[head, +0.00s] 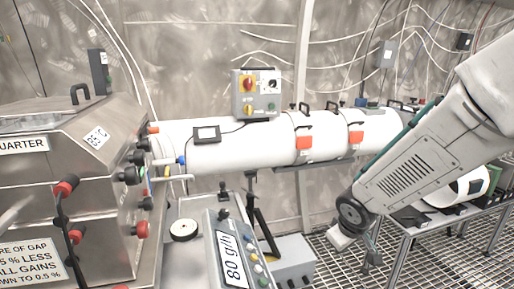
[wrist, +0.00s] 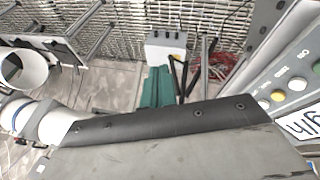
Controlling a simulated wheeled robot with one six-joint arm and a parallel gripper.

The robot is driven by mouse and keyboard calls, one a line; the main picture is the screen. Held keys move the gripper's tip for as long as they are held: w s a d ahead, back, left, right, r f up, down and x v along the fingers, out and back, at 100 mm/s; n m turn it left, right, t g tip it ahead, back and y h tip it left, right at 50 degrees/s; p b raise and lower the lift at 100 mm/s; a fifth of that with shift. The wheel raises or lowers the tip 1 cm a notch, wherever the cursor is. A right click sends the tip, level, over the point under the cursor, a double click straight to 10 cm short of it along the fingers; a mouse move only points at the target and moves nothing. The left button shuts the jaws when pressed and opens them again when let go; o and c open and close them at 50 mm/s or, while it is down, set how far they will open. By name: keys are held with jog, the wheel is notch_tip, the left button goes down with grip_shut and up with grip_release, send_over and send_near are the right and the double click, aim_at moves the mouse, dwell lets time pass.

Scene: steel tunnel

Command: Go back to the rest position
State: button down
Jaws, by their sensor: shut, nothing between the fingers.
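My arm reaches in from the right edge of the head view and slopes down to the left. Its end, with my gripper (head: 371,258), hangs low in front of the floor grating, left of the low table. The gripper is small here and partly behind the wrist joint. It is shut and holds nothing. In the wrist view, a dark bolted bar and a grey surface of my own fill the lower part. Two green strips stand close together beyond the bar; I cannot tell for sure if they are my fingers.
A white tube (head: 235,147) with orange clamps (head: 304,143) runs along the back. A steel machine (head: 75,190) stands left. A control panel (head: 236,255) and a grey box (head: 291,262) stand front centre. A low table (head: 437,219) stands right, below my arm. Open grating (head: 340,272) lies between.

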jog(key=s+d+r+m+g, duration=0.1)
jog(key=s+r+m, duration=0.1)
jog(key=s+r, duration=0.3)
jog(key=s+d+r+m+g, duration=0.1)
jog(key=s+r, duration=0.4)
jog(key=s, duration=0.7)
jog(key=s+d+r+m+g+y, duration=0.1)
jog(key=s+d+r+m, duration=0.1)
jog(key=s+r, duration=0.3)
jog(key=s, duration=0.4)
jog(key=shift+s+r+m, duration=0.25)
jog(key=shift+s+m, duration=0.1)
jog(key=shift+m, duration=0.05)
jog(key=shift+d, duration=0.1)
